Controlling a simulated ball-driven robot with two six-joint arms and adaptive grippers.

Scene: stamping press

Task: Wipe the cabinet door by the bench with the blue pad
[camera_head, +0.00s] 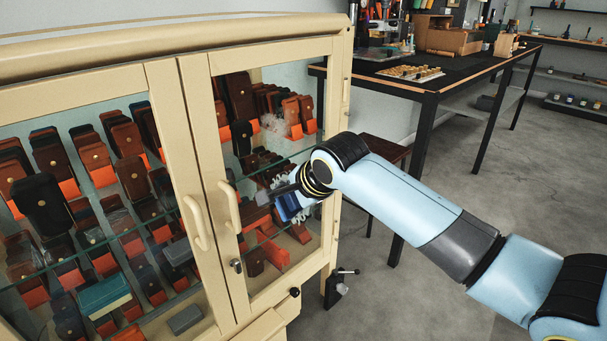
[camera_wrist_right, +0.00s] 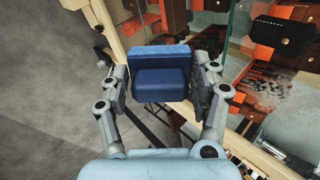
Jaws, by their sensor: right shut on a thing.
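The cream cabinet (camera_head: 197,105) with glass doors fills the left of the head view. Its right door (camera_head: 269,58), nearest the bench, is shut, with a cream handle (camera_head: 229,206). My right gripper (camera_head: 290,203) is in front of that door's glass pane, partly hidden by my wrist. In the right wrist view my right gripper (camera_wrist_right: 160,84) is shut on the blue pad (camera_wrist_right: 158,62), one finger on each side. The pad faces the door and glass; whether it touches them I cannot tell. The pad shows as a small blue patch in the head view (camera_head: 284,207). My left gripper is out of view.
The black workbench (camera_head: 431,88) stands behind, with a tray (camera_head: 410,73) and boxes on top. Brown and orange cases (camera_head: 130,178) line the cabinet's glass shelves. A clamp-like fitting (camera_head: 340,285) is at the cabinet's lower right. The grey floor (camera_head: 400,305) at right is clear.

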